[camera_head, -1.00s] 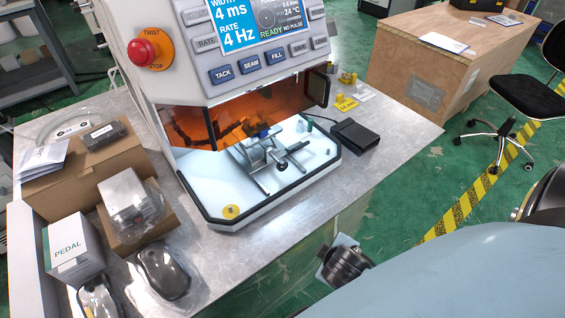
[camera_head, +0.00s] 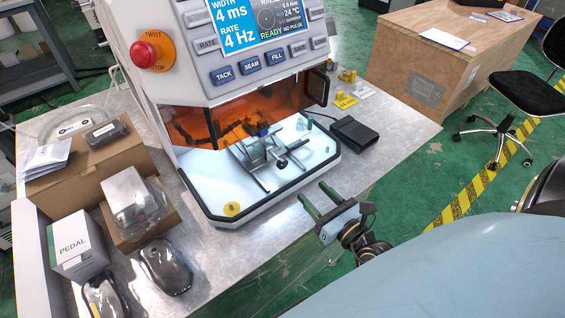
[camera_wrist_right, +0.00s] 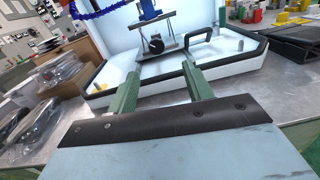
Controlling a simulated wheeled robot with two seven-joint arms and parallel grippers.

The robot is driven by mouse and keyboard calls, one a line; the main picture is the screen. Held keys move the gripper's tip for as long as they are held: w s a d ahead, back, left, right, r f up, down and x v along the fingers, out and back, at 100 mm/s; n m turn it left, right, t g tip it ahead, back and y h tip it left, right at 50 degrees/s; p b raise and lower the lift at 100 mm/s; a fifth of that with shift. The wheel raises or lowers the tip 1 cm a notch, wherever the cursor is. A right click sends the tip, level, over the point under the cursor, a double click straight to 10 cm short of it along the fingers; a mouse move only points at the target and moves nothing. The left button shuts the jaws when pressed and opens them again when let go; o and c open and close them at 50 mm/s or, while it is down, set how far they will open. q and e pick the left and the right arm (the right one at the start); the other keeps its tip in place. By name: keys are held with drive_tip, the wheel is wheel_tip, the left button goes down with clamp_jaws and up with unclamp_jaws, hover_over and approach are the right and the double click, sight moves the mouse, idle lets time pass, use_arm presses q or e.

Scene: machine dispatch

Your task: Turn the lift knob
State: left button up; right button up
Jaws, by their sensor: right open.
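A metal fixture (camera_head: 262,155) stands on the white floor of the machine's open chamber. A dark round knob (camera_head: 282,163), which looks like the lift knob, sits on its front side. The knob (camera_wrist_right: 157,47) also shows in the right wrist view, just beyond the fingertips in the picture. My right gripper (camera_head: 314,193) is open and empty, with two green fingers spread apart, in front of the chamber's right front edge. In the right wrist view my gripper (camera_wrist_right: 159,75) points toward the fixture (camera_wrist_right: 155,38), apart from the knob. My left gripper is out of view.
The chamber tray's black rim (camera_head: 290,187) lies between my right gripper and the fixture. An orange shield (camera_head: 245,112) hangs above. A black pedal (camera_head: 355,135) lies to the right. Boxes (camera_head: 75,245) and bagged parts (camera_head: 165,265) crowd the table's left side.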

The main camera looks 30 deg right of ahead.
sight(284, 166)
drive_tip(key=shift+w+a+f+n, duration=0.1)
drive_tip(key=shift+a+n, duration=0.05)
drive_tip(key=shift+n, duration=0.35)
drive_tip(key=shift+w+y, duration=0.25)
drive_tip(key=shift+y, duration=0.05)
drive_tip(key=w, duration=0.8)
drive_tip(key=w+a, duration=0.1)
drive_tip(key=w, duration=0.3)
drive_tip(key=shift+w+p, duration=0.3)
drive_tip(key=shift+p, duration=0.05)
drive_tip(key=shift+c, duration=0.3)
drive_tip(key=c, duration=0.9)
